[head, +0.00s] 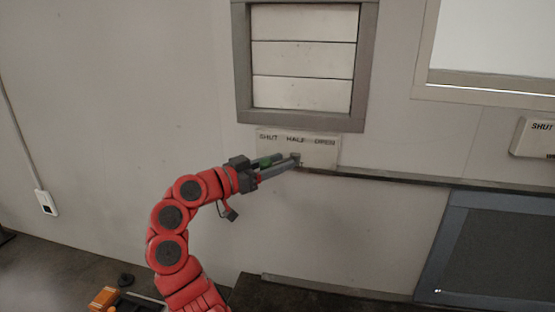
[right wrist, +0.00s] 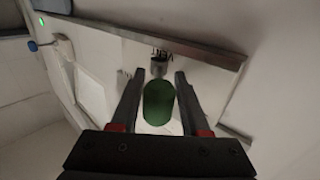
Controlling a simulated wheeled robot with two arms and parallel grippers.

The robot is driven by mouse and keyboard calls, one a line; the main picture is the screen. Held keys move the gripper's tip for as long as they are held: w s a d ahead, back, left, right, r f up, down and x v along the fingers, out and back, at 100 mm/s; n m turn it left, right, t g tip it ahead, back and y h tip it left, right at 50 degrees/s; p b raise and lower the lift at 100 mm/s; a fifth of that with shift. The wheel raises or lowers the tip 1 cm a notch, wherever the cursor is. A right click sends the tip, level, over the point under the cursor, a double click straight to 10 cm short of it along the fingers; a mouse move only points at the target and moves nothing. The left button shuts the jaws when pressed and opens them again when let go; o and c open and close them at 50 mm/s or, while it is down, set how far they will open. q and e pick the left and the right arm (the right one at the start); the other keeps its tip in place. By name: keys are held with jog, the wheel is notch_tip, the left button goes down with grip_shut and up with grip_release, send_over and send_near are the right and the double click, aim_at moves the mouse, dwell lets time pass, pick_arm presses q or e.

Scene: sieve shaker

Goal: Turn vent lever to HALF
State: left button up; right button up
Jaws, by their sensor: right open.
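The vent (head: 303,57) is a grey frame with white slats on the wall in the head view. Below it is a label plate (head: 325,152) with the words SHUT, HALF and OPEN. The vent lever has a green grip (right wrist: 158,103), seen between my right gripper's fingers in the right wrist view. A small grey pivot (right wrist: 158,69) shows just beyond the grip. My right gripper (head: 293,160) is open around the lever in front of the plate; the fingers look apart from the grip. In the head view the fingers mostly hide the lever. My left gripper is not in view.
A second plate marked SHUT (head: 536,137) is at the right edge. A dark rail (head: 430,180) runs along the wall right of the label plate. A blue-framed dark panel (head: 500,250) is at lower right. An orange object (head: 104,297) lies at lower left.

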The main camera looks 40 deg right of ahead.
jog(key=shift+s, duration=0.15)
jog(key=shift+c, duration=0.6)
grip_shut()
dwell(0.7)
